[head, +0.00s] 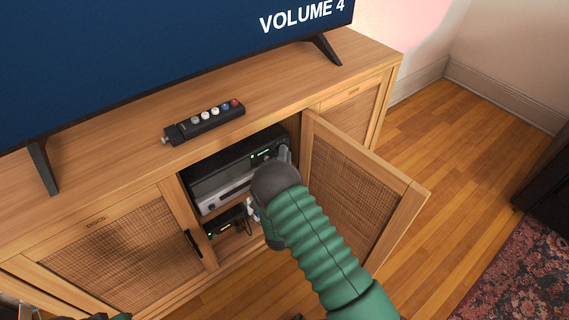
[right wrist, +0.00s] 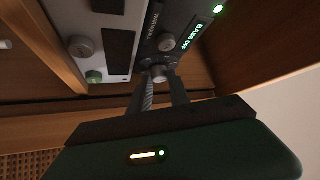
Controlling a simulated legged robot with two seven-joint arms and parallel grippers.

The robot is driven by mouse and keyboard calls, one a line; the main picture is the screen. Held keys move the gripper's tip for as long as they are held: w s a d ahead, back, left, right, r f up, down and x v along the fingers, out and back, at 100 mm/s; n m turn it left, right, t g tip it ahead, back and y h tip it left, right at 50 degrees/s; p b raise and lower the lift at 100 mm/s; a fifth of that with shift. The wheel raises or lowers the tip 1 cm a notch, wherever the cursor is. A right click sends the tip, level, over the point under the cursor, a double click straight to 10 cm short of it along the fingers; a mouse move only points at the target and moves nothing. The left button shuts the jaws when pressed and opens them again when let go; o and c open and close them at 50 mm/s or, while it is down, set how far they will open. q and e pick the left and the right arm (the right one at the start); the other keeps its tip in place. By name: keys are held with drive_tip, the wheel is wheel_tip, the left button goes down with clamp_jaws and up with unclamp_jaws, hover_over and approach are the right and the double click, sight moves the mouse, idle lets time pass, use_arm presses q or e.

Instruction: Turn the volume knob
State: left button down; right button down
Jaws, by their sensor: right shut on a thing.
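The stereo unit (head: 225,180) sits on the upper shelf of the open cabinet, with small green lights on its front. My right gripper (head: 286,156) reaches into the opening at the unit's right end. In the right wrist view its two fingers (right wrist: 160,88) are shut on a small round metallic knob (right wrist: 158,72). Another round knob (right wrist: 166,42) sits just beyond it, near a lit display (right wrist: 196,36) that seems to read "BASS OFF". The TV screen (head: 170,50) reads "VOLUME 4". Only a sliver of my left arm shows at the bottom left; its jaws cannot be made out.
The open cabinet door (head: 365,190) stands to the right of my right arm. A remote-like bar with coloured buttons (head: 204,122) lies on the cabinet top. Another device (head: 228,222) is on the lower shelf. Wooden floor (head: 450,150) is clear at right.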

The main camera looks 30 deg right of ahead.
drive_tip(key=shift+a+f+n+t+b, duration=0.1)
drive_tip(key=shift+f+n+t+b, duration=0.4)
drive_tip(key=shift+n+t+b, duration=0.5)
drive_tip(key=shift+n+y, duration=0.3)
drive_tip(key=c, duration=1.5)
unclamp_jaws()
drive_tip(key=shift+r, duration=0.1)
drive_tip(key=shift+p, duration=0.3)
drive_tip(key=p+v, duration=0.2)
drive_tip(key=v, duration=1.4)
drive_tip(key=shift+s+a+f+p, duration=0.2)
drive_tip(key=shift+s+f+p, duration=0.05)
drive_tip(key=shift+p, duration=0.15)
